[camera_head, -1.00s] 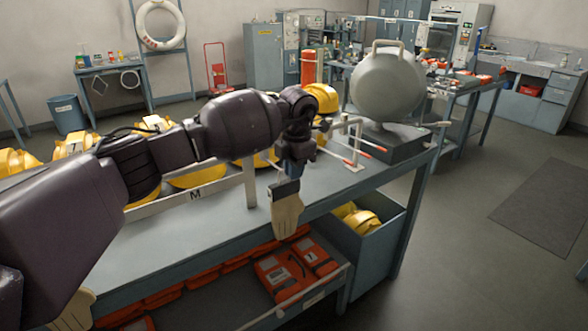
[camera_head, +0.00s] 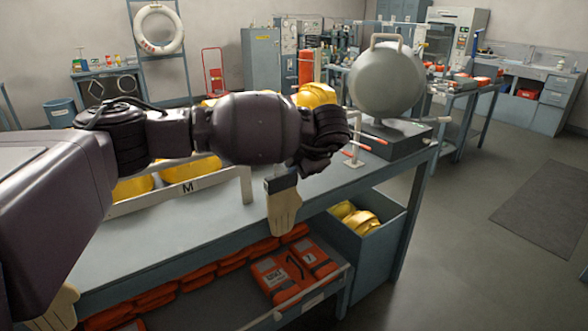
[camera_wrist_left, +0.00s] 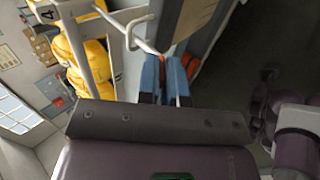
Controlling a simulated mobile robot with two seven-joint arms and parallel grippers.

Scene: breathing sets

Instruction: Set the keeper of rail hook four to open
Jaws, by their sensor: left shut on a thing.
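In the left wrist view a white rail post (camera_wrist_left: 76,45) carries a label with the number 4 (camera_wrist_left: 46,14). A pale bent hook rod (camera_wrist_left: 133,32) comes out beside it. My left gripper (camera_wrist_left: 164,78), with blue pads, is shut on a small part at the hook's end, which looks like the keeper. The pads hide most of that part, so its position is unclear. In the head view my left arm hides its gripper and this hook. Other red-tipped rods (camera_head: 374,139) show to the right of my arm. My right gripper is not in view.
The blue-grey bench (camera_head: 225,215) carries a rail with an M label (camera_head: 188,187) and yellow packs (camera_head: 190,167) behind it. A glove (camera_head: 284,208) hangs at the front edge. A large grey round thing (camera_head: 387,82) stands at the right end.

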